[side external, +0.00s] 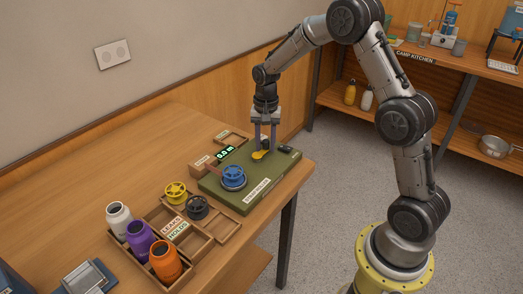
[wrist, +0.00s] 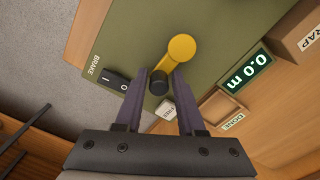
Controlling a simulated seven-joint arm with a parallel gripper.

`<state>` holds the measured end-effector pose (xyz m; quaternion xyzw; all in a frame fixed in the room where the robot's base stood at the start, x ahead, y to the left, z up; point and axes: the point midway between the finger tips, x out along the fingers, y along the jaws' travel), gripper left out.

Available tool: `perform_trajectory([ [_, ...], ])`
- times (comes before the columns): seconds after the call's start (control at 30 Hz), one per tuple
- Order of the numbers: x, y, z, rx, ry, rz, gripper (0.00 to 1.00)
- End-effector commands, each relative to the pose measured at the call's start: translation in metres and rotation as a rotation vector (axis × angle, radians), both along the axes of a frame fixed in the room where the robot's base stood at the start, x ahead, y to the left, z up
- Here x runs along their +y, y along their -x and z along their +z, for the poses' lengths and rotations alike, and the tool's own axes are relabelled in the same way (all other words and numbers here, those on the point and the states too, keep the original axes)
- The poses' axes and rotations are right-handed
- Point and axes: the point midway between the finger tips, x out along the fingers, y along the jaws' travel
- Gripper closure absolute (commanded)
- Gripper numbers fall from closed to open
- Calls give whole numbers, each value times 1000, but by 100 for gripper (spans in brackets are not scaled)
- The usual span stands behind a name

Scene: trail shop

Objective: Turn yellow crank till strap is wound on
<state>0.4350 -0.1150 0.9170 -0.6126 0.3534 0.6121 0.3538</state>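The yellow crank (side external: 260,155) is on the green winder board (side external: 222,188). In the wrist view the crank arm (wrist: 181,48) ends in a black handle knob (wrist: 159,82). My gripper (side external: 265,147) points down over the crank. Its two fingers (wrist: 160,72) stand on either side of the knob, with what looks like a small gap, so it appears open around it. A blue spool (side external: 232,176) sits on the board; I make out no strap on it. The display (wrist: 246,72) reads 0.0 m. The brake switch (wrist: 116,81) lies beside the knob.
A box labelled STRAP (side external: 201,163) and a tray labelled DONE (wrist: 232,121) stand behind the board. Bare table lies to the left.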

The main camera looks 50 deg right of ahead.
Motion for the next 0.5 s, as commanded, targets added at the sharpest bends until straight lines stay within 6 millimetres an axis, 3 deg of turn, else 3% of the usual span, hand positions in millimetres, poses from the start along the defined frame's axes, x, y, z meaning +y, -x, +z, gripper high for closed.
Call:
perform_trajectory([
  [0.03,0,0,0,1,1,1,84],
  [0.13,0,0,0,1,1,1,100],
  [0.5,0,1,0,4,0,2,100],
])
